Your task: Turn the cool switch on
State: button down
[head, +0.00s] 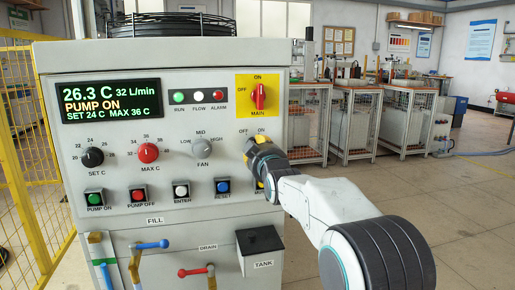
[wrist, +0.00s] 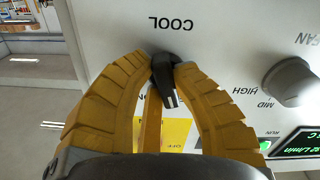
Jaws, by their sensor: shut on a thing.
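The pointer end faces down and slightly right there. My gripper (wrist: 164,66) is shut on the knob, its yellow ribbed fingers on both sides. In the head view my gripper (head: 258,152) is at the control panel (head: 115,182), just below the OFF and ON labels, and covers the knob.
The fan knob (head: 202,147) is left of my gripper, and the red MAIN switch (head: 258,97) on its yellow plate is above it. Push buttons, including the blue RESET (head: 222,186), sit below. The display (head: 108,101) reads PUMP ON. Open floor lies to the right.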

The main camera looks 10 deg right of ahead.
jog(key=m, duration=0.5)
jog(key=shift+a+f, duration=0.2)
jog(key=shift+a+m, duration=0.1)
jog(key=shift+m, duration=2.2)
jog(key=c, duration=1)
grip_release()
jog(key=shift+w+f, duration=0.1)
jog(key=s, duration=1.2)
